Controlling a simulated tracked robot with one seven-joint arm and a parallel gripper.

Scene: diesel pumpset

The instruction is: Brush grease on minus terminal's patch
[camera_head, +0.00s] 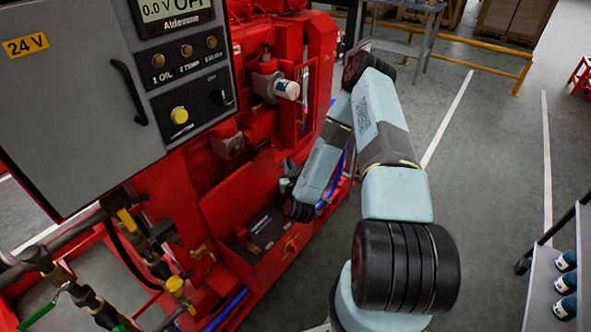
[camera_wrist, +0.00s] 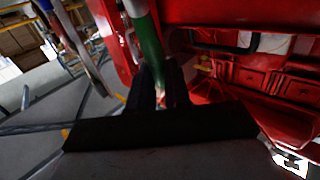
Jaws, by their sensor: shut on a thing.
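In the wrist view, my gripper (camera_wrist: 165,88) has its dark fingers shut on a green-handled thing, which looks like the brush (camera_wrist: 149,40). A pale part shows at its top edge and a small pale bit between the fingers. Its bristles cannot be made out. In the head view, my arm reaches down beside the red pumpset, and its own links hide the fingers and the brush. The battery (camera_head: 264,224) sits dark-topped in a red box low on the pumpset, left of my wrist. The minus terminal and its patch cannot be made out.
A grey control panel (camera_head: 95,95) with a 24 V label and a 0.0 V display stands at the left. Valves and pipes (camera_head: 130,235) stick out below it. A grey shelf (camera_head: 555,265) stands at the right edge. The floor between is clear.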

